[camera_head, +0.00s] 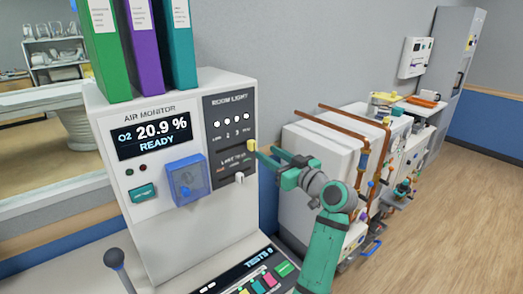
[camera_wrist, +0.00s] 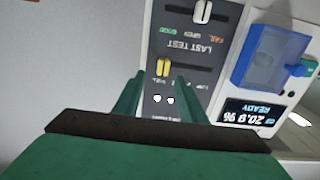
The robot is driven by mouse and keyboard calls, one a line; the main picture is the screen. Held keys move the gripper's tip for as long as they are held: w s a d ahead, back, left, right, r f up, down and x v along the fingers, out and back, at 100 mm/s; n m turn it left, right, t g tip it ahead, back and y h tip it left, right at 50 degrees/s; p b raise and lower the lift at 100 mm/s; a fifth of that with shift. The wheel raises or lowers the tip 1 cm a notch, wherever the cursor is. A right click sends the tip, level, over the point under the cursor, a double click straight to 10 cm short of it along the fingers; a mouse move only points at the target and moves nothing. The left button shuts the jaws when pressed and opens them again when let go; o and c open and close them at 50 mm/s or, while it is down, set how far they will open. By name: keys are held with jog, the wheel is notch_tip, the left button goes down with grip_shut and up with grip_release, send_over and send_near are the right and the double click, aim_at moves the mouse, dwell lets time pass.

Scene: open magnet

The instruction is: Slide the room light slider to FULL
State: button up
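The room light panel (camera_head: 222,104) is a dark strip on the front of the white air monitor. Its yellow slider knob (camera_head: 251,145) stands at the right end of its slot in the head view. The same knob (camera_wrist: 163,67) shows at the slot's left end in the upside-down wrist view. Several white lamps (camera_head: 231,119) above the slot are lit. The end label is too small to read. My gripper (camera_head: 257,150) is just right of the knob in the head view. In the wrist view its fingers (camera_wrist: 158,80) are apart, with the knob between their tips and gaps beside it.
A white LAST TEST slider (camera_head: 239,178) sits below on the same panel. A blue clear-fronted box (camera_head: 186,180) and the O2 display (camera_head: 153,137) are to its left. Binders (camera_head: 145,45) stand on top. White equipment with copper pipes (camera_head: 340,140) stands to the right behind my arm.

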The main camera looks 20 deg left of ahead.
jog(key=shift+v, duration=2)
jog(key=shift+w, duration=0.1)
jog(key=s+d+f+m+t+h, duration=0.1)
jog(key=s+d+f+m+h, duration=0.2)
jog(key=f, duration=0.8)
jog(key=s+d+f+m+t+h, duration=0.2)
jog(key=s+d+f+m, duration=0.15)
jog(key=f, duration=0.75)
jog(key=s+d+f+m+t+h, duration=0.1)
jog(key=s+d+f+m+h, duration=0.2)
jog(key=f, duration=0.7)
jog(key=s+d+f+m+h, duration=0.1)
jog(key=s+d+f+h, duration=0.2)
jog(key=s, duration=0.6)
jog(key=s+d+f+m+t+h, duration=0.1)
jog(key=s+d+f, duration=0.3)
jog(key=s, duration=0.5)
jog(key=s+d+f+h, duration=0.2)
jog(key=s+f, duration=0.2)
jog(key=s, duration=0.5)
jog(key=s+r, duration=0.4)
jog(key=s, duration=0.5)
jog(key=s+r+h, duration=0.1)
jog(key=s+r, duration=0.3)
jog(key=s, duration=0.4)
jog(key=shift+s+a+t, duration=0.25)
jog(key=shift+s+t, duration=0.05)
jog(key=shift+s, duration=0.05)
